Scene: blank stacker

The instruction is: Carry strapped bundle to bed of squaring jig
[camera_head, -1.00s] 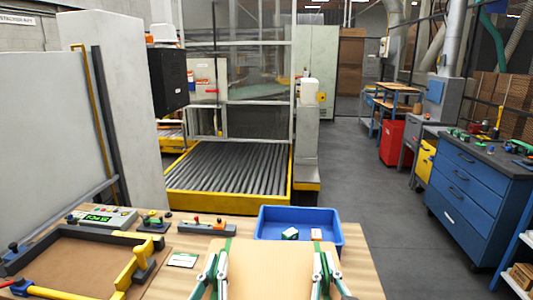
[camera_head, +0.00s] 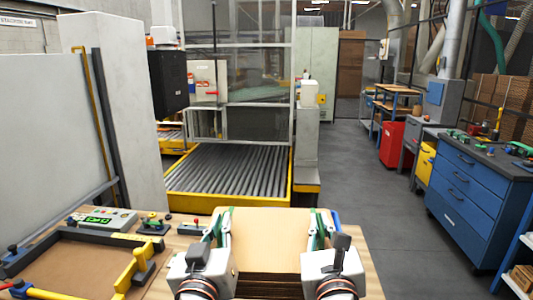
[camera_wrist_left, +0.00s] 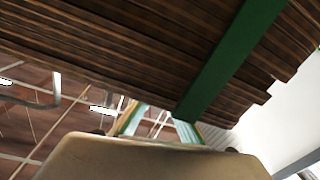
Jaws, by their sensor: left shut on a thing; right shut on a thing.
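The strapped bundle (camera_head: 270,238) is a thick stack of brown cardboard blanks with green straps. It is held up in front of me at the lower middle of the head view. My left gripper (camera_head: 222,226) is shut on its left side and my right gripper (camera_head: 318,226) on its right side, both at the green straps. The left wrist view shows the layered blanks (camera_wrist_left: 110,45) and a green strap (camera_wrist_left: 228,62) close up. The squaring jig's brown bed (camera_head: 72,270) lies empty on the table to the left, edged by dark rails and yellow clamp parts (camera_head: 135,268).
A control box with a green display (camera_head: 100,219) and small knobbed devices (camera_head: 154,223) stand behind the jig. A blue tray (camera_head: 336,217) is mostly hidden behind the bundle. A roller conveyor (camera_head: 230,170) lies beyond the table. Bare wood shows between jig and bundle.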

